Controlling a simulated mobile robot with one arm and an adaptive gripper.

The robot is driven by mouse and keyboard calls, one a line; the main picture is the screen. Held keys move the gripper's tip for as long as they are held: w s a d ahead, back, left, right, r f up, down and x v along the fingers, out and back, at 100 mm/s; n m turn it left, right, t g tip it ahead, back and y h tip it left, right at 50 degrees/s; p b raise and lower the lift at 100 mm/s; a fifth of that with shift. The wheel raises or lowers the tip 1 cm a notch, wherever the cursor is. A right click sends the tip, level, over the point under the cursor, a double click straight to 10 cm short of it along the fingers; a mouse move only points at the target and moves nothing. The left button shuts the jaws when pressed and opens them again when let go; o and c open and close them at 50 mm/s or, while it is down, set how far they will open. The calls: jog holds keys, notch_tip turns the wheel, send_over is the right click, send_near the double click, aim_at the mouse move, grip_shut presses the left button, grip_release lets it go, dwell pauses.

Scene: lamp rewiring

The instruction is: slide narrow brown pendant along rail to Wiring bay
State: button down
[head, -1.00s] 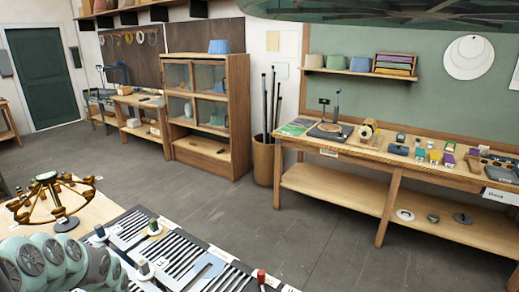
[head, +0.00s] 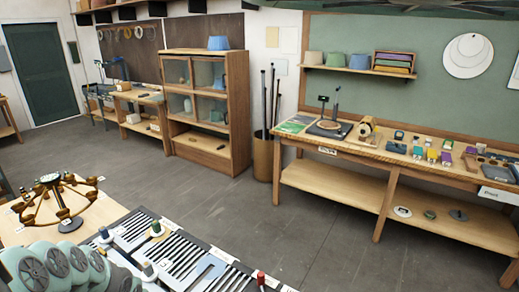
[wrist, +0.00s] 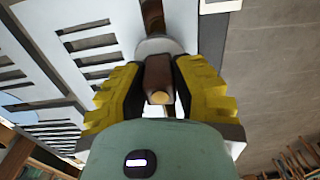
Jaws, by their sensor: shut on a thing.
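My gripper (wrist: 160,88) shows in the wrist view with its yellow-padded fingers closed on a narrow brown piece (wrist: 158,72), which looks like the narrow brown pendant. A pale round collar (wrist: 158,47) sits just beyond it, and a further brown part (wrist: 152,15) shows past that. A light slotted panel (wrist: 85,45) lies behind and to the left. In the head view my fingers and the held piece are not visible; only my arm shows at the lower left. I cannot make out the rail or a Wiring bay label.
In the head view, a slotted board (head: 180,250) with small coloured-top posts fills the bottom front. A brown multi-armed lamp frame (head: 60,202) stands left of it. A long workbench (head: 345,205) with parts is on the right. The floor between (head: 250,205) is clear.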

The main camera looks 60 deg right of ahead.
jog(key=s+p, duration=0.6)
jog(key=s, duration=0.3)
jog(key=shift+p, duration=0.4)
jog(key=shift+d+f, duration=0.1)
jog(key=shift+d, duration=0.05)
jog(key=d+b, duration=1.2)
jog(key=d, duration=0.2)
jog(key=shift+w, duration=0.15)
dwell(0.3)
